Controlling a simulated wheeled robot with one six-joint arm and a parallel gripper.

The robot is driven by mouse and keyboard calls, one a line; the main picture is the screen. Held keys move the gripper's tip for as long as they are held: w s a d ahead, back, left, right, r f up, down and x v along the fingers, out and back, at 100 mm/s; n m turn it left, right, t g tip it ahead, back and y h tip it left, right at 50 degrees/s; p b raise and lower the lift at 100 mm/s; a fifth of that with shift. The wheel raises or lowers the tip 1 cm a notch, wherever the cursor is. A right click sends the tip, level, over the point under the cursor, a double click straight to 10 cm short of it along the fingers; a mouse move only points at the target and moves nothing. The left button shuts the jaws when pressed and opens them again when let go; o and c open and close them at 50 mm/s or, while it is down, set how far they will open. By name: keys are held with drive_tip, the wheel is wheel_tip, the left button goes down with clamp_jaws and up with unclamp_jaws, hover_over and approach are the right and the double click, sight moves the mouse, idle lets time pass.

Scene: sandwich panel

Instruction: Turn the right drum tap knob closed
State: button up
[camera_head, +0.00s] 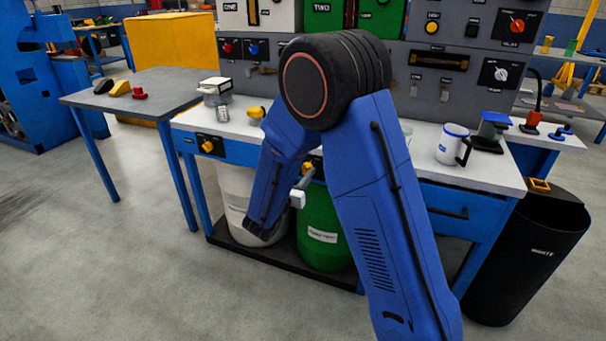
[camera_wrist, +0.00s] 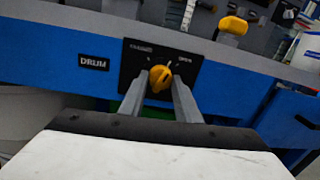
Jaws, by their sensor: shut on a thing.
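The right drum tap knob is yellow and sits on a black plate on the blue bench front. In the wrist view the knob (camera_wrist: 160,78) is between the two grey fingers of my gripper (camera_wrist: 159,86), which are shut on it. The black plate (camera_wrist: 186,69) has a blurred word at its upper left and "OPEN" at its upper right. Exactly where the knob points is hard to tell. In the head view the knob (camera_head: 307,169) shows beside my arm, above the green drum (camera_head: 322,232). My arm hides part of the area around it.
The left tap knob (camera_head: 207,146) is above a white drum (camera_head: 236,186). The white benchtop (camera_head: 485,172) carries a mug (camera_head: 451,146) and other items. A black waste bin (camera_head: 530,255) stands at the right. The floor in front is clear.

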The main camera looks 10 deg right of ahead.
drive_tip(key=n, duration=0.6)
drive_tip(key=shift+s+f+n+t, duration=0.1)
drive_tip(key=shift+n+t, duration=0.3)
drive_tip(key=n, duration=0.7)
drive_tip(key=shift+d+t+y, duration=0.1)
drive_tip(key=shift+t+y, duration=0.3)
drive_tip(key=shift+n, duration=0.4)
drive_tip(key=o, duration=1)
drive_tip(key=shift+o, duration=0.2)
drive_tip(key=v, duration=1.7)
drive_tip(key=shift+s, duration=0.2)
